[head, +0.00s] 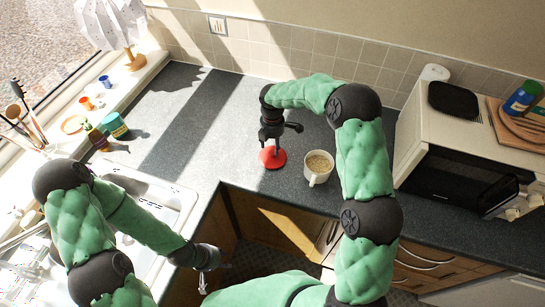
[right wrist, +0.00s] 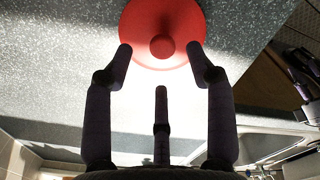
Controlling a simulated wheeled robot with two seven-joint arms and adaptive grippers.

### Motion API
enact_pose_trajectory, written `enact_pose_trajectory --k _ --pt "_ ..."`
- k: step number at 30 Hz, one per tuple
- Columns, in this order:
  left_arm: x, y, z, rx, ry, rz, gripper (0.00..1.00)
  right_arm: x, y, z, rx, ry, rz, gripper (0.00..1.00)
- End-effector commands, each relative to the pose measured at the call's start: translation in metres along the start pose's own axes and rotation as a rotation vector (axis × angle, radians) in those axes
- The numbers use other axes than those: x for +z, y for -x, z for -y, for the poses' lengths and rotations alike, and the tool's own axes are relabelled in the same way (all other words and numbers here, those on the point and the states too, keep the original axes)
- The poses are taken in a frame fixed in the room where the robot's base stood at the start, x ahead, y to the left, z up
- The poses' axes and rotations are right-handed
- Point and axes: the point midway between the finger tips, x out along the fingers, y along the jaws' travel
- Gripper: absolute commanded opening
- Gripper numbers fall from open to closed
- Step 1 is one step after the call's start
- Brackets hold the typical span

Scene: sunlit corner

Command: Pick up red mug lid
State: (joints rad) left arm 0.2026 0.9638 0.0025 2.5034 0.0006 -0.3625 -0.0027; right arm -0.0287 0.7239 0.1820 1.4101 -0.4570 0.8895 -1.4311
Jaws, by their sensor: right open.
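The red mug lid (head: 272,158) lies flat on the dark speckled worktop in the head view, left of a white mug (head: 317,168) with light brown contents. In the right wrist view the lid (right wrist: 163,30) is a round red disc with a knob at its middle. My right gripper (head: 277,145) is over the lid, pointing down.
A microwave (head: 455,165) stands to the right, with a wooden board (head: 515,120) and jars on top. A sink (head: 150,190) is at left. A teal tin (head: 115,126) and small cups line the window side. The worktop left of the lid is clear.

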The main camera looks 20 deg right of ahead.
Motion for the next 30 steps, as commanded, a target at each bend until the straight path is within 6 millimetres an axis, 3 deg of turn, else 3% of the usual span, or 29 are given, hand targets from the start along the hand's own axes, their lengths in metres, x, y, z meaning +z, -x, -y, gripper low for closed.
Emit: enact_pose_trajectory --k 7,15,17,21,30 --pt "0.0 -0.002 0.001 0.0 0.0 0.0 0.4 -0.001 -0.035 0.004 -0.002 0.0 0.0 0.56" --pt "0.0 -0.002 0.001 0.0 0.0 0.0 0.4 -0.001 -0.04 0.003 0.001 0.0 0.0 0.56" --pt "0.0 -0.002 0.001 0.0 0.0 0.0 0.4 -0.001 -0.04 0.003 0.0 0.0 0.0 0.42" --pt "0.0 -0.002 0.001 0.0 0.0 0.0 0.4 -0.001 -0.04 0.003 0.0 0.0 0.0 0.02" --pt "0.0 -0.002 0.001 0.0 0.0 0.0 0.4 -0.001 -0.04 0.004 0.0 0.0 0.0 0.0"
